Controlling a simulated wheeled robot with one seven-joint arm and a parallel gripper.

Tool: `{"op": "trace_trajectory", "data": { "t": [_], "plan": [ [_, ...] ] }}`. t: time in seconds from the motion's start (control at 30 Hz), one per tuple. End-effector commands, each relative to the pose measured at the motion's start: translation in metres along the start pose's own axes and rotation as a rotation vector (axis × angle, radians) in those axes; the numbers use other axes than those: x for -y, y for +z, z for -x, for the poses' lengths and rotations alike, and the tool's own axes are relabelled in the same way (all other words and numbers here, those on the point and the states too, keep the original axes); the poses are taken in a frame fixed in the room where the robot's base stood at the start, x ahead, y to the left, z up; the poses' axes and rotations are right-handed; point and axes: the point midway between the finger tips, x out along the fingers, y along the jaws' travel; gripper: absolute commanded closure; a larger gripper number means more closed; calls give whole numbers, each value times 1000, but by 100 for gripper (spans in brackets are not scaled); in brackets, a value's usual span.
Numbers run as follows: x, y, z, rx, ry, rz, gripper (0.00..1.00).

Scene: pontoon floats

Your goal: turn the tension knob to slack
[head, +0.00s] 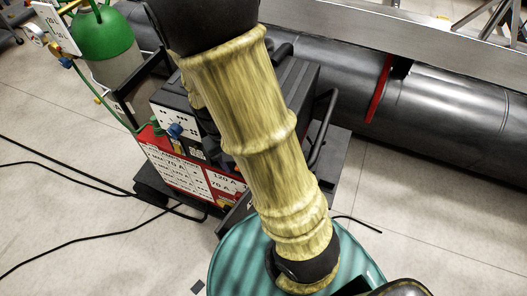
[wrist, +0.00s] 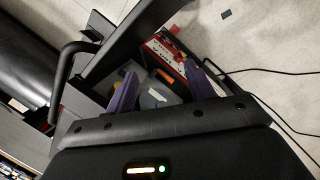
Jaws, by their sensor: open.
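The welding machine (head: 185,172) stands on a black cart, with a red and white labelled front. A small blue knob-like part (head: 175,130) sits on its white plate; I cannot tell whether this is the tension knob, or read its setting. My gripper (wrist: 160,84) has two purple fingers spread apart in the wrist view. Beyond and between them is a blurred grey part (wrist: 154,98) of the machine. The machine's red panel (wrist: 160,52) shows past the fingertips. No contact is visible. My gripper does not show in the head view, where my yellow arm covers part of the machine.
A green gas cylinder (head: 103,35) with gauges stands behind the machine at left. A large dark pontoon float (head: 450,110) lies along the back. Black cables (head: 70,178) cross the floor at left. Black handle bars (wrist: 68,75) stand beside my gripper.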

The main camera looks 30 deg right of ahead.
Motion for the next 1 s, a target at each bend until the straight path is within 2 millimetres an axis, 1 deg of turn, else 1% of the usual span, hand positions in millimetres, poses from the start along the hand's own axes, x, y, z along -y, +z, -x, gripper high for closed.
{"op": "trace_trajectory", "data": {
  "t": [0.03,0.1,0.2,0.3,0.4,0.5,0.6,0.77,0.87,1.0],
  "plan": [
    [3,-5,-24,50,47,7,46],
    [2,-9,-43,108,114,5,46],
    [1,-15,-67,179,223,-1,46],
    [-2,-22,-86,232,342,-9,46],
    [-4,-30,-99,264,462,-16,46],
    [-5,-38,-108,282,583,-28,46],
    [-4,-47,-113,284,709,-40,46],
    [4,-63,-114,254,917,-64,46],
    [14,-73,-111,214,1047,-83,46],
    [35,-86,-102,131,1226,-113,46]
  ]
}}
